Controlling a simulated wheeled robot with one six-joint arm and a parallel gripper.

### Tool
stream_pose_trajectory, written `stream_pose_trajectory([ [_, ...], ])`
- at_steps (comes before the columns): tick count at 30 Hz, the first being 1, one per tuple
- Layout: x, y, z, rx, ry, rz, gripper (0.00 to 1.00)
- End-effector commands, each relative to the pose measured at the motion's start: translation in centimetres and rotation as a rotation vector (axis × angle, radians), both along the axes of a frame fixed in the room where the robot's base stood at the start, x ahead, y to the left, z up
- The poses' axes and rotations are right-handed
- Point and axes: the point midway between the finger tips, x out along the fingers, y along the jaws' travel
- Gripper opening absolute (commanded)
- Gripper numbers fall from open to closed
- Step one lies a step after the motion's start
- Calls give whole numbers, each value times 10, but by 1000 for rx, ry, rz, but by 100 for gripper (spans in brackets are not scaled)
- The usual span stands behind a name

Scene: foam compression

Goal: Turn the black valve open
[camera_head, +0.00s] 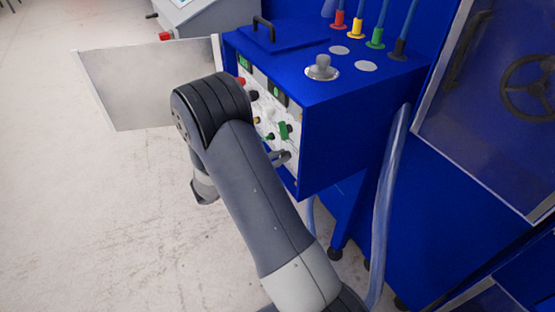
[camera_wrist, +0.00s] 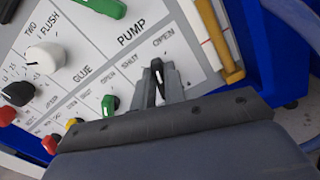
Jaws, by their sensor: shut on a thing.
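The black valve (camera_wrist: 157,78) is a small dark handle on the white panel, under the PUMP lettering in the wrist view. My gripper (camera_wrist: 158,82) is shut on it, one grey finger on each side. The handle's tip points up the picture, between the words SHUT and OPEN. Its base is hidden by the fingers. In the head view my arm covers part of the panel, and I cannot make out the black valve there.
A green valve (camera_wrist: 109,105), a white knob (camera_wrist: 45,58) and a brass-coloured bar (camera_wrist: 220,40) are close by on the panel. The blue cabinet (camera_head: 350,135) has an open door (camera_head: 140,85) at its left. A hose (camera_head: 388,210) hangs at its right.

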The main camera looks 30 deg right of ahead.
Motion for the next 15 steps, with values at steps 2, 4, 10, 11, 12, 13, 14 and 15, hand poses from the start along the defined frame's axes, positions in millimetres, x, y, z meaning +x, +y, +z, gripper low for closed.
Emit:
stream_pose_trajectory([
  [2,0,0,-4,1,-44,0,0],
  [4,-1,0,-5,3,-90,0,0],
  [10,-2,0,-6,7,-235,0,0],
  [11,-2,0,-6,8,-255,0,0],
  [12,-2,0,-6,10,-283,0,0],
  [13,-2,0,-6,10,-301,0,0],
  [14,-2,0,-6,11,-321,0,0],
  [15,-2,0,-6,12,-344,0,0],
])
